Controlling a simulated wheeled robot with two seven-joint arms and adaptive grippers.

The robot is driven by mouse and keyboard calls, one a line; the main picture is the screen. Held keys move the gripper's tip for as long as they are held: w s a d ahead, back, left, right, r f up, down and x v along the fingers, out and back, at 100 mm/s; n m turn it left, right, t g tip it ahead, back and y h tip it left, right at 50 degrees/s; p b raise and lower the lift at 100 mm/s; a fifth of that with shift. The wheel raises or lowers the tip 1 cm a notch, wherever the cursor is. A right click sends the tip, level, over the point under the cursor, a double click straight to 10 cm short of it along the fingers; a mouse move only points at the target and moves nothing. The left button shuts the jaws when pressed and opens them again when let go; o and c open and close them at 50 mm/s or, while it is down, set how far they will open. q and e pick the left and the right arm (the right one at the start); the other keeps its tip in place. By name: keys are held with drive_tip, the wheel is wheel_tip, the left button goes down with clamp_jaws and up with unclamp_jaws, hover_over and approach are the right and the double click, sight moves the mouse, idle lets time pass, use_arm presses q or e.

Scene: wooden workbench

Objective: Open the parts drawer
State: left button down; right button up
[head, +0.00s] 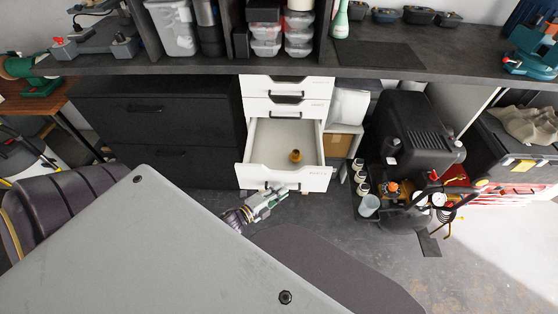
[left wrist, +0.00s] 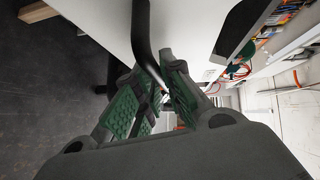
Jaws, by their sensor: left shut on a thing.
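The parts drawer (head: 245,173) is a white drawer low in the white drawer unit, and it is pulled well out. A small yellow-brown object (head: 295,156) lies inside it. My left gripper (head: 281,193) is at the middle of the drawer's front edge. In the left wrist view, my left gripper's green-padded fingers (left wrist: 160,95) are shut on the dark drawer handle (left wrist: 142,32), with the white drawer front (left wrist: 186,30) behind it. Part of the handle is hidden by the fingers. My right gripper is not in view.
Shut white drawers (head: 288,95) sit above the open one. A dark cabinet (head: 150,120) stands to the left. A black machine (head: 410,135) and several small bottles stand to the right. The dark workbench top (head: 200,66) runs above. Some floor (head: 345,215) is clear in front.

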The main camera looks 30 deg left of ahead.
use_arm(q)
drive_tip(key=c, duration=1.5)
unclamp_jaws()
drive_tip(key=shift+s, duration=0.1)
drive_tip(key=shift+v, duration=5.95)
